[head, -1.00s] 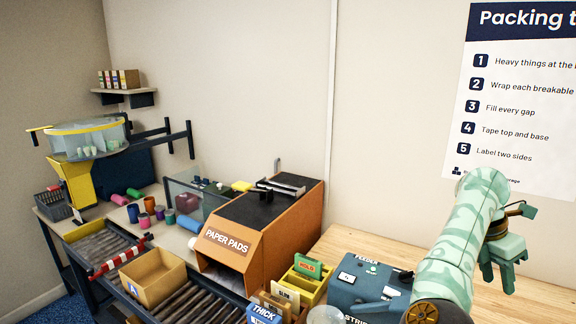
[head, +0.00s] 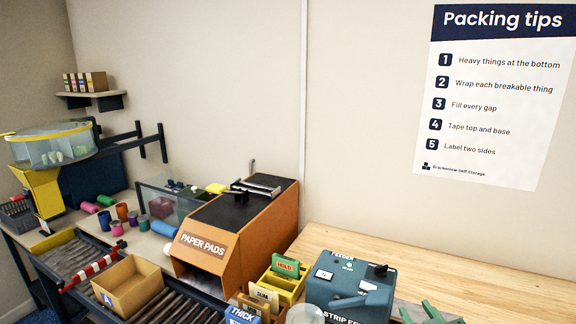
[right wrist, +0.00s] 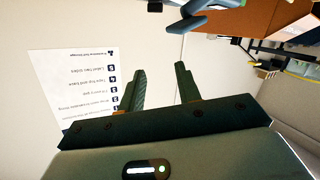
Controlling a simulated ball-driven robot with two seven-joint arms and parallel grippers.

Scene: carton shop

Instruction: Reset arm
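My right gripper (head: 432,312) shows only as green finger parts at the bottom right edge of the head view, in front of the wooden bench. In the right wrist view my right gripper (right wrist: 162,88) has its two dark green fingers apart, with only bare wall seen between them. It holds nothing. Most of my right arm is out of the head view. My left gripper is not in view.
The blue strip feeder (head: 350,290) stands left of my right gripper. The orange paper pads dispenser (head: 240,225) stands further left, then an open carton (head: 128,284) on the rollers. The wooden bench top (head: 470,279) is clear behind the gripper. A packing tips poster (head: 495,95) hangs above.

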